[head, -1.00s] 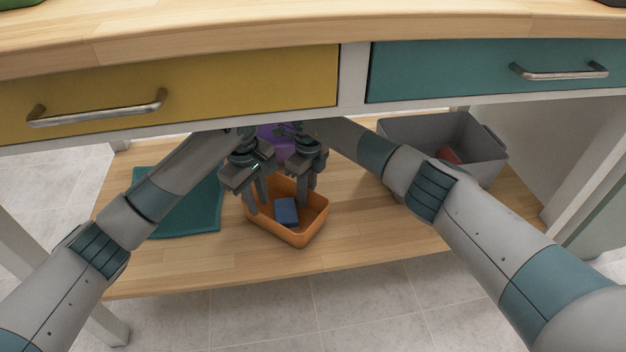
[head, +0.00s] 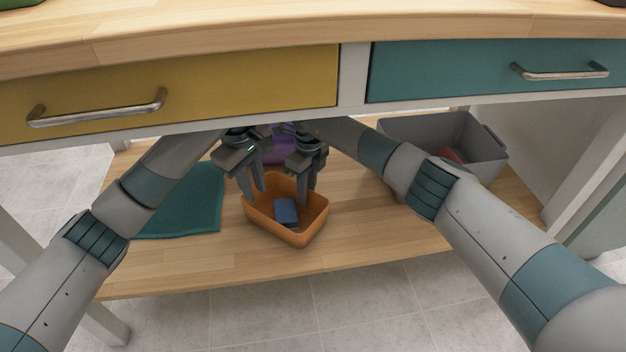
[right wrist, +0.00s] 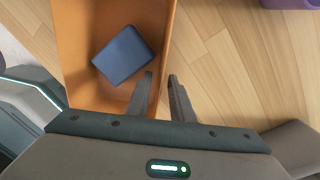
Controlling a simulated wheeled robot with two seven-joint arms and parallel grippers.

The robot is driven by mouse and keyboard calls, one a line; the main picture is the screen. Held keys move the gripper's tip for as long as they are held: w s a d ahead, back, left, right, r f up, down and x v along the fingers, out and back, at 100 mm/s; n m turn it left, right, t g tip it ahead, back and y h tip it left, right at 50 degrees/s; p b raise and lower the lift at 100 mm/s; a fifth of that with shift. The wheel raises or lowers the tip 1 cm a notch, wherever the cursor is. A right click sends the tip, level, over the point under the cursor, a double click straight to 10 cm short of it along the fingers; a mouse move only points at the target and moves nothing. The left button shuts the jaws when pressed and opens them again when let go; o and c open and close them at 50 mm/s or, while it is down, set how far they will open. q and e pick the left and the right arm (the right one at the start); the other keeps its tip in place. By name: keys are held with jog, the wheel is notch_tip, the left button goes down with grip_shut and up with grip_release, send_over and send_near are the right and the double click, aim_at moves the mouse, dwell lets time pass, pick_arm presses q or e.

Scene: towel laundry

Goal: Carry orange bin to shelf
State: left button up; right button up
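The orange bin (head: 301,239) stands on the wooden lower shelf under the drawers, with a small blue block-like item (head: 286,212) inside. It also fills the upper left of the right wrist view (right wrist: 82,45). My left gripper (head: 252,194) is at the bin's back left rim, fingers apart and empty. My right gripper (head: 305,194) is at the back right of the bin. In the right wrist view its fingertips (right wrist: 161,76) are spread, one on each side of the bin's side wall.
A teal towel (head: 190,205) lies left of the bin. A grey bin (head: 440,130) with a red item stands to the right. A purple object (head: 277,150) is behind my grippers. The yellow (head: 190,85) and teal (head: 480,68) drawers hang above. Bare shelf lies between the bins.

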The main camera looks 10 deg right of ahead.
notch_tip(320, 180, up, 11)
jog(key=shift+w+d+r, duration=0.2)
jog(key=shift+w+d, duration=0.1)
jog(key=shift+w, duration=0.05)
dwell(0.6)
